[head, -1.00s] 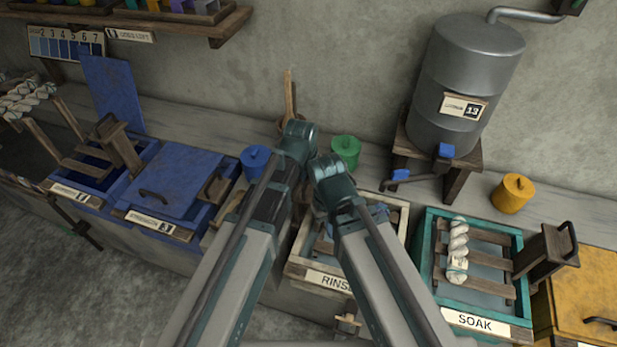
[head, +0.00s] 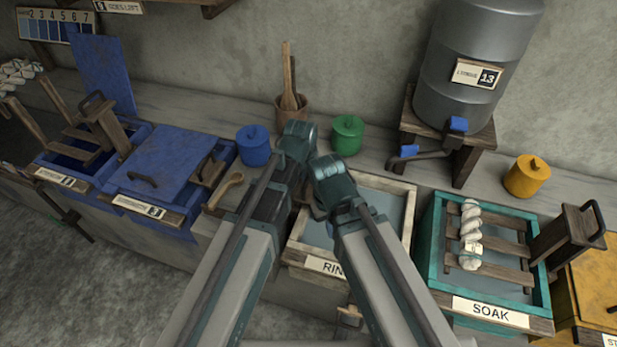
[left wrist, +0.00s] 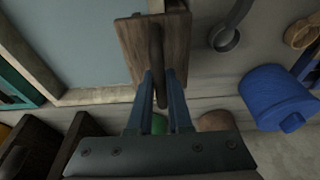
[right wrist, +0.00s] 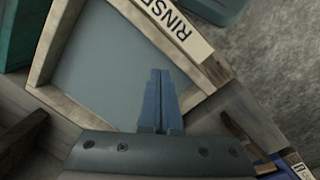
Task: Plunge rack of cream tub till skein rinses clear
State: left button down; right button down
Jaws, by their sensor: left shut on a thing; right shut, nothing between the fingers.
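The cream tub (head: 409,212), labelled RINSE, is in the middle of the head view, partly behind my arms. Its grey-blue water (right wrist: 110,60) looks plain in the right wrist view, with no slats or skein visible there. In the left wrist view my left gripper (left wrist: 163,78) is shut on the dark upright handle (left wrist: 156,45) of a wooden plate (left wrist: 178,45) at the tub's edge; this looks like the rack's handle. My right gripper (right wrist: 160,76) is shut and empty beside the tub's rim. A twisted white skein (head: 470,232) with a tag lies on the teal SOAK tub's rack.
Blue lidded vats (head: 165,170) stand left and a yellow one (head: 597,280) right. Blue (head: 253,146), green (head: 347,135) and yellow pots (head: 526,176) and a metal water barrel (head: 478,60) line the back ledge. A wooden spoon (head: 226,190) lies left of the tub.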

aim_at(308, 188)
pick_arm(q)
jog(key=b+x, duration=0.2)
jog(key=s+b+x, duration=0.1)
jog(key=b+x, duration=0.2)
jog(key=shift+a+f, duration=0.15)
jog(key=shift+f, duration=0.3)
jog(key=shift+s+r, duration=0.1)
dwell(0.8)
jog(key=w+p+v, duration=0.1)
jog(key=p+v, duration=0.4)
jog(key=w+p+v, duration=0.1)
jog(key=p+v, duration=0.4)
jog(key=w+d+r+p+v, duration=0.1)
jog(key=p+v, duration=0.4)
jog(key=shift+w+p, duration=0.25)
jog(key=shift+p, duration=0.05)
jog(key=shift+f, duration=0.25)
jog(key=s+b+x, duration=0.1)
jog(key=b+x, duration=0.4)
jog(key=s+b+x, duration=0.1)
jog(key=b+x, duration=0.4)
jog(key=s+a+f+b+x, duration=0.1)
jog(key=b+x, duration=0.4)
jog(key=b, duration=0.1)
jog(key=shift+s, duration=0.2)
jog(key=shift+r, duration=0.15)
dwell(1.1)
